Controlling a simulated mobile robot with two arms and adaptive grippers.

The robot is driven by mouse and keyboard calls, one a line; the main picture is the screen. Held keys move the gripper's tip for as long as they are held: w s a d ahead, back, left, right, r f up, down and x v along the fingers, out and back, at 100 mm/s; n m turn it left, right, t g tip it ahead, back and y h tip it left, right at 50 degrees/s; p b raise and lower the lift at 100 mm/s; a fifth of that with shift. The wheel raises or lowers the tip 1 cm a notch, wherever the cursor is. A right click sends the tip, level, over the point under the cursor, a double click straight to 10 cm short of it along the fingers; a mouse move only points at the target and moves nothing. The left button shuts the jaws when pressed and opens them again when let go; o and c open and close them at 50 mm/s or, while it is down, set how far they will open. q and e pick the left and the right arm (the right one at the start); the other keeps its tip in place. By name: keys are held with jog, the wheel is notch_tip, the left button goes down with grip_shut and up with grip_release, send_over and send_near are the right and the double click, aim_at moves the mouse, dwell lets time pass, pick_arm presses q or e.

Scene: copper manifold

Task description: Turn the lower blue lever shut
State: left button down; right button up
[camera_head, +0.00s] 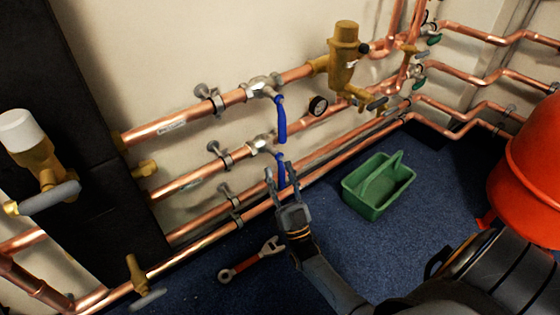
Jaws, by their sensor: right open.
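Two blue levers hang from valves on the copper pipes in the head view. The upper blue lever (280,120) points down from the valve on the upper pipe. The lower blue lever (281,172) also hangs down, from the lower valve (262,144). My right gripper (281,176) is open at the lower blue lever, with one finger on each side of it in the picture. Whether the fingers touch the lever cannot be told. The lower end of the lever is partly hidden by the gripper. My left gripper is not in view.
A green tool tray (362,208) stands on the blue floor right of the gripper. A red-handled wrench (251,259) lies on the floor below. Lower copper pipes run close behind the gripper.

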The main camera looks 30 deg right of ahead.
aim_at(280, 168)
notch_tip(280, 168, up, 8)
jog(key=shift+f, duration=0.1)
jog(key=shift+s, duration=0.1)
dwell(0.6)
